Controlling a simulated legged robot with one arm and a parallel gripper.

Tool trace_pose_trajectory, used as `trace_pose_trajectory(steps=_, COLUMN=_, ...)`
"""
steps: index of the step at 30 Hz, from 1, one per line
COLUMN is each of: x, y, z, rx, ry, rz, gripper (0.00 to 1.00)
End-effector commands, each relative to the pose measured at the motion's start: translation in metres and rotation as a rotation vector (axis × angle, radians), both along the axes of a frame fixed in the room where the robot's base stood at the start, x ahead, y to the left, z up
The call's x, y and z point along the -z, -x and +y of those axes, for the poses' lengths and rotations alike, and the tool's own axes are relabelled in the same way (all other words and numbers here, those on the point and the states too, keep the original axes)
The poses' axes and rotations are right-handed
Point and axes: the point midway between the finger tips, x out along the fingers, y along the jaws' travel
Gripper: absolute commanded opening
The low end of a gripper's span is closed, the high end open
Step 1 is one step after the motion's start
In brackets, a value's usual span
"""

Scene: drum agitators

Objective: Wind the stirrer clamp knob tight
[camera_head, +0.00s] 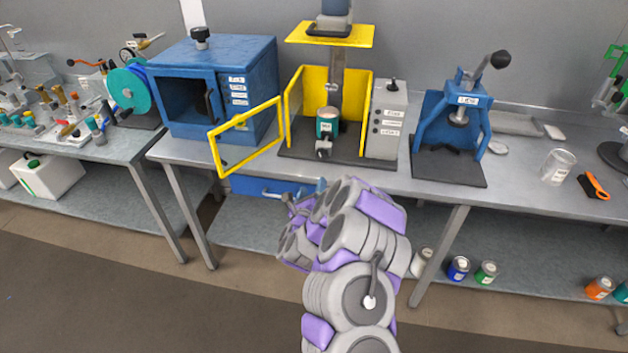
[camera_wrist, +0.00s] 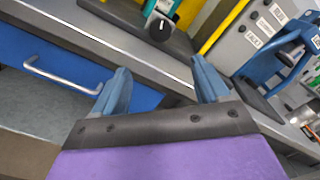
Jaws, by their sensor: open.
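The stirrer machine has a black base (camera_head: 350,159), a yellow guard (camera_head: 362,95) and a raised head (camera_head: 333,12) above. A teal can (camera_head: 327,124) stands inside it. A small clamp with a dark round knob (camera_head: 323,151) sits at the can's front, near the base's front edge. The knob (camera_wrist: 160,29) also shows at the top of the wrist view, with its face toward me. My gripper (camera_wrist: 162,82) is open and empty, its two blue fingers apart. It is short of the bench edge, away from the knob. In the head view my arm partly hides it.
A yellow door frame (camera_head: 247,137) swings out left of the machine, over the bench edge. A grey control box (camera_head: 388,122) stands right of the guard. A blue cabinet (camera_head: 252,88) is left and a blue press (camera_head: 450,120) right. A blue drawer (camera_wrist: 60,75) with a handle is under the bench.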

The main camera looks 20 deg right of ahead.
Motion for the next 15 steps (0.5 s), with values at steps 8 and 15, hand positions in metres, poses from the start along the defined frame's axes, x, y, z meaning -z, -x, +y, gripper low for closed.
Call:
trace_pose_trajectory(steps=8, x=0.000, y=0.020, z=0.014, rx=-0.001, ry=0.000, rz=0.001, gripper=0.75)
trace_pose_trajectory(steps=15, x=0.000, y=0.023, z=0.016, rx=0.000, ry=0.001, rz=-0.001, gripper=0.75)
